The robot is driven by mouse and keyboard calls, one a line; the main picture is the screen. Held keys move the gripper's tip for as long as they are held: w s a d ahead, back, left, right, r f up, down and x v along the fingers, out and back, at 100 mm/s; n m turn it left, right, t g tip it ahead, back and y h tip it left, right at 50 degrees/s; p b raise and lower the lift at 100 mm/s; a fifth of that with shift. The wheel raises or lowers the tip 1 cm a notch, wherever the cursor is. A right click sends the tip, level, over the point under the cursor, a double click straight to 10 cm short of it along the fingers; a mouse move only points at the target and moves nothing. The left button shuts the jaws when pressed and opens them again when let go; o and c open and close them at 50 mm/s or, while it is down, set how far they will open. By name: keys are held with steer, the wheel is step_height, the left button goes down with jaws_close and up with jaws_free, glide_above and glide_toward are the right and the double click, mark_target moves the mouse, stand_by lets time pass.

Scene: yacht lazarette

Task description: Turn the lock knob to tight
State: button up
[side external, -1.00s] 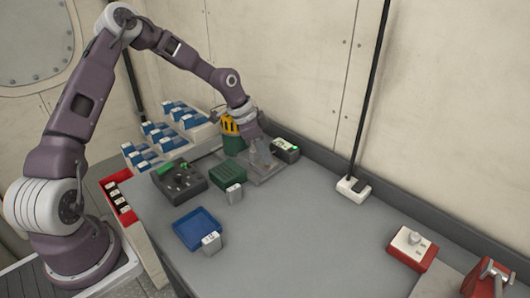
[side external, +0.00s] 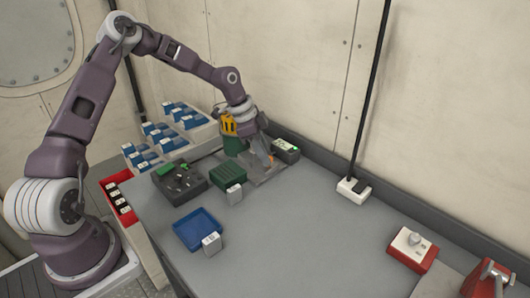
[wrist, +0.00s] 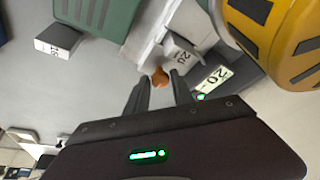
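A small orange knob (wrist: 160,76) shows just beyond my fingertips in the wrist view, on or beside a grey fixture. I take it to be the lock knob; its setting cannot be read. It is a tiny orange spot (side external: 272,157) in the side view. The grey fixture's flat base (side external: 267,176) lies near the back of the bench. My gripper (wrist: 159,88) points down at the fixture, its two dark fingers apart with the orange knob ahead between them. Contact cannot be told.
A dark device with a green light (side external: 286,150) stands close right of my gripper. A yellow-topped green container (side external: 230,135), green box (side external: 228,172) and black tray (side external: 180,179) crowd the left. A red box with a pale knob (side external: 412,247) stands far right. The bench's middle is clear.

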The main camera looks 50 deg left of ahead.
steer(key=shift+o, duration=1.4)
steer(key=v, duration=0.7)
steer(key=shift+r, duration=0.1)
steer(key=s+d+r+n+y, duration=0.2)
steer(key=s+d+r, duration=0.2)
steer(key=s+r, duration=0.3)
steer(key=s+d+r+n+y, duration=0.2)
steer(key=s+d+r+y, duration=0.15)
steer(key=s+r, duration=0.45)
steer(key=s+d+n+t+h, duration=0.1)
steer(key=s+d+n, duration=0.1)
steer(key=s, duration=0.6)
steer(key=s+d+n+t+h, duration=0.1)
steer(key=s+n, duration=0.2)
steer(key=s, duration=0.6)
steer(key=shift+d+t, duration=0.3)
steer(key=shift+d, duration=0.1)
